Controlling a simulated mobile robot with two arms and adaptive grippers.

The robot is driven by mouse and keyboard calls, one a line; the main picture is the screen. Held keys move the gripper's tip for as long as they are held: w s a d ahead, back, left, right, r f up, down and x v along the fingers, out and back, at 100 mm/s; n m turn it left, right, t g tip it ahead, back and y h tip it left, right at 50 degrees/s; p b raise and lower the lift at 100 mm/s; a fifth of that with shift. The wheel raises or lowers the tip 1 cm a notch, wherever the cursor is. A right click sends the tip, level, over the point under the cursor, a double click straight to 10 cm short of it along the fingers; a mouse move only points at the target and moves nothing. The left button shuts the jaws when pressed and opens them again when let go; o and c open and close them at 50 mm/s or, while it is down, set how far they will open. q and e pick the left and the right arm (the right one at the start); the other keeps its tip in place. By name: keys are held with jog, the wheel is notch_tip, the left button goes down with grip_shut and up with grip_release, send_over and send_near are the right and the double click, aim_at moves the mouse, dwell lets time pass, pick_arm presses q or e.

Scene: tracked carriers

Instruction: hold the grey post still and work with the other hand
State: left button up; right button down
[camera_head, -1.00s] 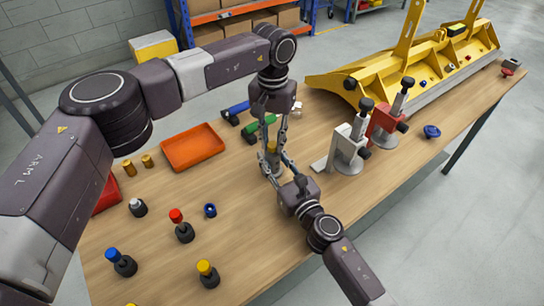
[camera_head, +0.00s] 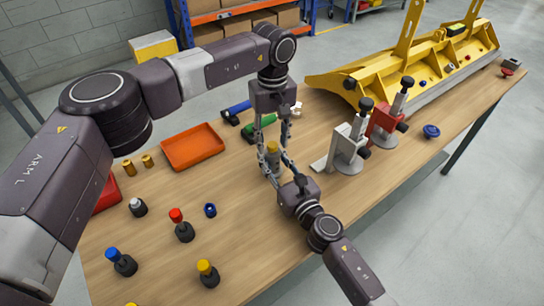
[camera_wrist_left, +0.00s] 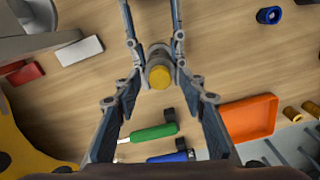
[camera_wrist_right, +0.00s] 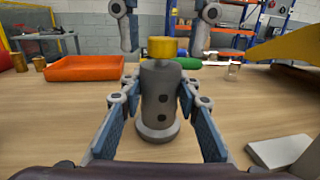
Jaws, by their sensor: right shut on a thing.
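The grey post (camera_wrist_right: 158,105) stands upright on the table, with a round foot, dark holes in its side and a yellow cap (camera_wrist_right: 162,47) on top. My right gripper (camera_wrist_right: 160,92) is shut on the post from the side. The post also shows between its fingertips in the left wrist view (camera_wrist_left: 155,56). My left gripper (camera_head: 271,138) is above the post, pointing down.
An orange tray (camera_head: 193,147) and blue and green-handled tools (camera_head: 260,129) lie behind the post. A white clamp stand (camera_head: 347,150) and a red one (camera_head: 383,124) stand to the right. Several capped posts, such as a red-capped one (camera_head: 184,232), stand front left. The front middle is clear.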

pick_arm(q)
jog(key=n, duration=0.6)
jog(key=shift+n, duration=0.4)
jog(key=n, duration=1.4)
